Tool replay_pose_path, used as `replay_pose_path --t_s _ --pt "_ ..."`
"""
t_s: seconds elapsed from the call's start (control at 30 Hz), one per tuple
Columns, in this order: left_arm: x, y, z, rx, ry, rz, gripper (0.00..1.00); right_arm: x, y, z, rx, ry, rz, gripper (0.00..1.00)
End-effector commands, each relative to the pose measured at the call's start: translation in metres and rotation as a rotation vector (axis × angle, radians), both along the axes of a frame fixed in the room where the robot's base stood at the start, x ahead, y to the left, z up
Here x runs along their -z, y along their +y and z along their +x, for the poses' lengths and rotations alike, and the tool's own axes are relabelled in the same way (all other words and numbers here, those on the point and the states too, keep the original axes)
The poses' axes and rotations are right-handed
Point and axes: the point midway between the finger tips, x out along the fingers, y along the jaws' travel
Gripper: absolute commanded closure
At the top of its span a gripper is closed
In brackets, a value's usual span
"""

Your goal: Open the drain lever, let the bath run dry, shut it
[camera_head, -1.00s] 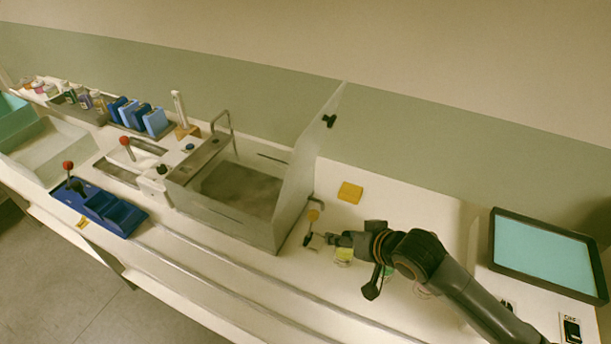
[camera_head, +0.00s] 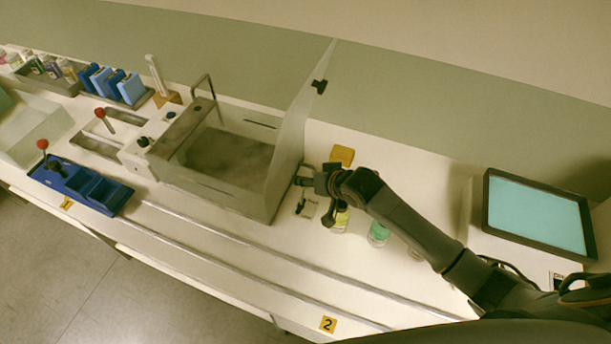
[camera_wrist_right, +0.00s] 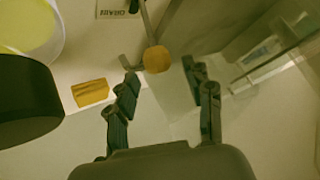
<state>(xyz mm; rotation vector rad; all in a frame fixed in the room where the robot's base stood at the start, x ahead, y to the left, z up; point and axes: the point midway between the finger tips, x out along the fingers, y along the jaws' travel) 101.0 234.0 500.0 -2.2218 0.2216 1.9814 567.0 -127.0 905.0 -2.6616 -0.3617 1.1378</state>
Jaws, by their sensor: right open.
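The bath (camera_head: 265,200) is a metal tank with a raised clear lid (camera_head: 300,120). A dark, murky surface (camera_head: 228,155) shows inside it; its depth cannot be told. The drain lever's orange knob (camera_wrist_right: 157,58) sits on a metal rod in the wrist view, near a label (camera_wrist_right: 118,8) that seems to read DRAIN. My right gripper (camera_wrist_right: 165,80) is open, with the knob at or just beyond the gap between its fingertips. In the head view my right gripper (camera_head: 303,181) is beside the bath's right wall and hides the knob. My left gripper is not in view.
A yellow block (camera_head: 342,155) lies behind my right wrist. Jars with yellow (camera_head: 340,218) and green (camera_head: 378,233) contents stand in front of my arm. A screen (camera_head: 537,215) is at right. A blue tray (camera_head: 80,187) and red-knobbed levers are at left.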

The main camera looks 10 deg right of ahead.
Motion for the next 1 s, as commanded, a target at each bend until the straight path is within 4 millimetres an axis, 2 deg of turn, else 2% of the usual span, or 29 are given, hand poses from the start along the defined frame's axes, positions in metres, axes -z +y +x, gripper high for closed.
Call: replay_pose_path --t_s 0.1,0.23,0.4,0.6,0.67,0.87,1.0 --pt "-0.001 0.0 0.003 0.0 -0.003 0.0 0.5 0.01 0.005 0.011 0.0 0.001 0.001 0.48" --pt "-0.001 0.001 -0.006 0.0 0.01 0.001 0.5 0.017 0.008 0.017 0.001 0.0 0.001 0.48" --pt "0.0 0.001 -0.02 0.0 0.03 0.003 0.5 0.02 0.01 0.02 0.0 0.001 0.0 0.48" --pt "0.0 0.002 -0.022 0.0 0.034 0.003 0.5 0.02 0.009 0.02 0.0 0.001 0.0 0.48" --pt "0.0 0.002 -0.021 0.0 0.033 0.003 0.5 0.02 0.009 0.02 0.0 0.001 0.0 0.58" --pt "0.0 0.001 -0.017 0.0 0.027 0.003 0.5 0.02 0.009 0.02 0.0 0.001 0.0 0.99" --pt "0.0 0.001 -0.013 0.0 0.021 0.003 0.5 0.02 0.009 0.019 0.0 0.001 0.0 1.0"
